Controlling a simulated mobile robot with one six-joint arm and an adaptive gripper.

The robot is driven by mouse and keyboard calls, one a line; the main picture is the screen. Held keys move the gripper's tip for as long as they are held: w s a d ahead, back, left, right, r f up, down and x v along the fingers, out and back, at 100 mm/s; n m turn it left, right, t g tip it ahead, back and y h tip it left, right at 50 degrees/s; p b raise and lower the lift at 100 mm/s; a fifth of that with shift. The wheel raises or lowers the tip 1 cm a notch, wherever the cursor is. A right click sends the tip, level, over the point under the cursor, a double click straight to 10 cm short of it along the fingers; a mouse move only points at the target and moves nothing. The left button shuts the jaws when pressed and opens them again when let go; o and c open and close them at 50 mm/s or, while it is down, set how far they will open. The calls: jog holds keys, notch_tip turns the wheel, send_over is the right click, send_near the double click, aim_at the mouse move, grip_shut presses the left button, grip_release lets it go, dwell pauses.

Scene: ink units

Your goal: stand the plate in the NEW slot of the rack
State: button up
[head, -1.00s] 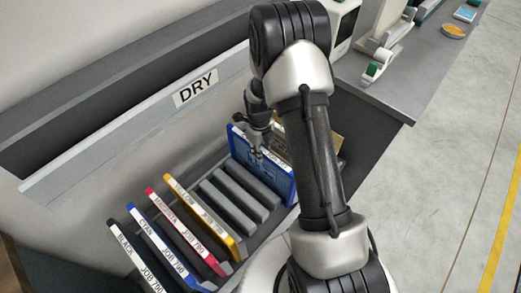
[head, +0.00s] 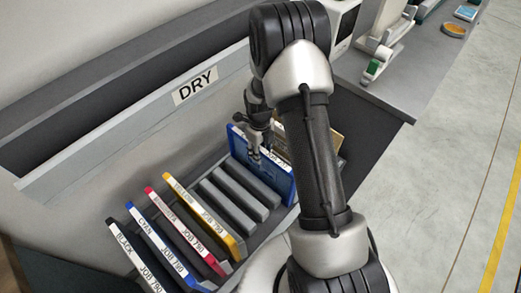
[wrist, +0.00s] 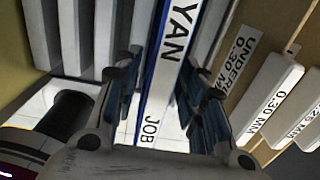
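A blue-edged plate (head: 278,178) stands upright at the right end of the rack, just right of the bare grey dividers (head: 240,195). In the wrist view its white label strip (wrist: 164,60) reads "YAN" and "JOB". My gripper (head: 254,154) is at its upper edge. In the wrist view the fingers (wrist: 158,108) straddle the plate, with light gaps showing between plate and pads, so it looks open. No NEW label is readable, and the plate's lower edge is hidden.
Black (head: 135,258), cyan (head: 160,245), magenta (head: 187,230) and yellow (head: 205,215) plates stand at the rack's left. A DRY sign (head: 195,86) marks the ledge behind. Pale labelled pieces, one marked 0.30 MM (wrist: 268,98), stand close right of my gripper.

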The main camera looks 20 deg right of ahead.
jog(key=shift+o, duration=0.2)
notch_tip(320, 180, up, 12)
dwell(0.6)
jog(key=shift+a+r, duration=0.1)
notch_tip(320, 180, up, 5)
jog(key=p, duration=0.3)
jog(key=shift+p, duration=0.4)
